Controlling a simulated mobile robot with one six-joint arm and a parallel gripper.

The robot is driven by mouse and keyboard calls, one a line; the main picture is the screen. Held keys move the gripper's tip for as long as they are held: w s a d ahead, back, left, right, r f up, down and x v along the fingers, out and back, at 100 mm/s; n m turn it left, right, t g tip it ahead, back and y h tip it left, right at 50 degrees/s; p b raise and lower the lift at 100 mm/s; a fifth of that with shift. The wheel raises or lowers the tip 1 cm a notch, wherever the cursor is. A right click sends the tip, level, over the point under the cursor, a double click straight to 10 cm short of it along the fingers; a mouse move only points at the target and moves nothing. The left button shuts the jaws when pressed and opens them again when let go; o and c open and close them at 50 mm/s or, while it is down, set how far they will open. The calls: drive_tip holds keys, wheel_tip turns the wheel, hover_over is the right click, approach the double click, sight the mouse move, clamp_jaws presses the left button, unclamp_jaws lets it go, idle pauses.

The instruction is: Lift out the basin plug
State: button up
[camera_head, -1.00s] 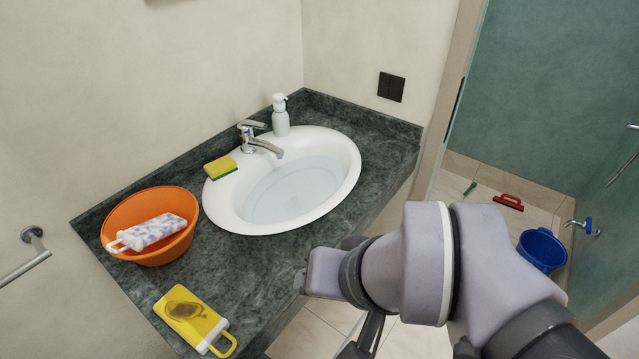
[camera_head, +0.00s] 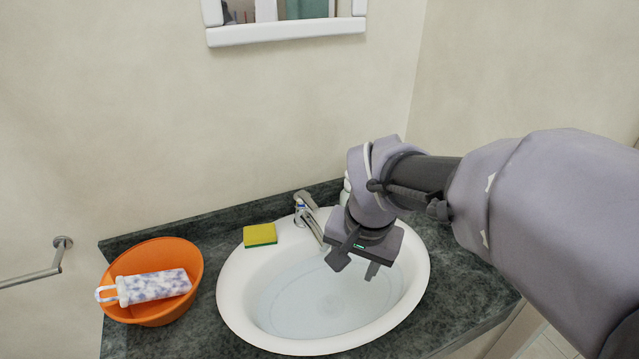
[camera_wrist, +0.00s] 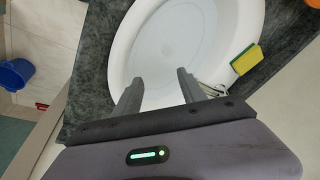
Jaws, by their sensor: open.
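The white oval basin (camera_head: 236,300) is set in the dark stone counter and holds clear water. In the wrist view, the basin (camera_wrist: 118,60) fills the upper middle, and a faint round shape on its floor may be the plug (camera_wrist: 167,51). My gripper (camera_head: 354,267) is open and empty, pointing down over the back right part of the basin, apparently above the water. Its two spread fingers also show in the wrist view (camera_wrist: 159,77), with the faint round shape beyond their tips.
The chrome tap (camera_head: 305,214) stands close left of my gripper. A yellow-green sponge (camera_head: 260,235) lies on the basin's back left edge. An orange bowl (camera_head: 160,315) with a patterned pouch (camera_head: 152,287) stands left. A mirror (camera_head: 290,31) hangs above. A blue bucket (camera_wrist: 14,73) is on the floor.

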drive_tip(key=g+h, duration=0.1)
approach(331, 298)
drive_tip(key=f+b, duration=0.2)
drive_tip(key=b, duration=0.1)
drive_tip(key=f+b, duration=0.1)
drive_tip(key=shift+w+a+f, duration=0.25)
drive_tip(key=shift+w+f, duration=0.05)
drive_tip(key=f+b, duration=0.2)
drive_tip(key=f, duration=0.1)
drive_tip(key=w+f+b, duration=0.1)
drive_tip(key=f, duration=0.1)
drive_tip(key=shift+d+f, duration=0.25)
drive_tip(key=shift+d, duration=0.1)
drive_tip(key=shift+r, duration=0.2)
clamp_jaws()
